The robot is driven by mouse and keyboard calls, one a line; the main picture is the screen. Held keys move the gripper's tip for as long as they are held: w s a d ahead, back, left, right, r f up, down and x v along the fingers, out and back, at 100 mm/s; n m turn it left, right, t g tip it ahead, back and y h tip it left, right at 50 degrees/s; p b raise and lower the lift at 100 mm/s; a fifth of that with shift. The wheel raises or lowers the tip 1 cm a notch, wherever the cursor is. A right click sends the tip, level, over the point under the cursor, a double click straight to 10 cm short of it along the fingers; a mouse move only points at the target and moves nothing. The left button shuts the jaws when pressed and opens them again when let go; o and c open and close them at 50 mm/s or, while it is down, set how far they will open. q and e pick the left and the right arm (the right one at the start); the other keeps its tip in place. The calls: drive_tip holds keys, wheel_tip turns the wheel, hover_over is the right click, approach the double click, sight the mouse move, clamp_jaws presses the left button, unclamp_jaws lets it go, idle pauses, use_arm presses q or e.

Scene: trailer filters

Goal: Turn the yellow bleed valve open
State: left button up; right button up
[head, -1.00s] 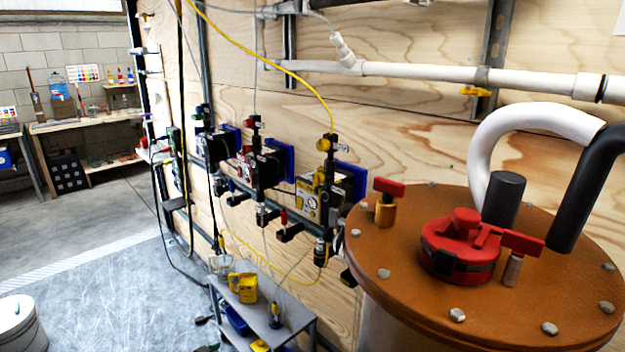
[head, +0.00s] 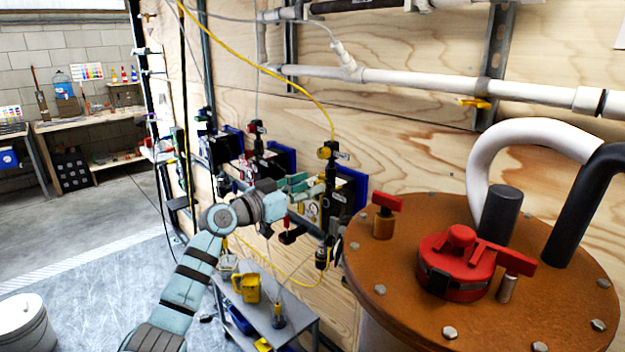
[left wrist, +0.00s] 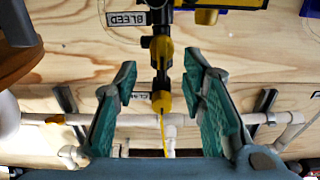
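The yellow bleed valve (head: 324,152) sits on a black fitting above the yellow gauge unit, with the yellow hose rising from it. In the left wrist view the picture is upside down; the yellow valve part (left wrist: 163,52) is near the BLEED label (left wrist: 126,19). My left gripper (head: 309,184) is open, just below and left of the valve in the head view. In the left wrist view its teal fingers (left wrist: 158,78) stand apart on either side of the black and yellow fitting, with no visible contact. Depth is hard to tell. My right gripper is not in view.
A brown tank lid (head: 400,275) with red handles stands at the right. Other valve assemblies (head: 265,165) line the wall to the left. A small cart (head: 285,310) with a yellow jug (head: 246,287) is below. White pipes (head: 430,78) run along the wall above.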

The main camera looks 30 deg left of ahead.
use_arm(q)
drive_tip(key=shift+x, duration=1.05)
drive_tip(key=shift+a, duration=0.1)
clamp_jaws()
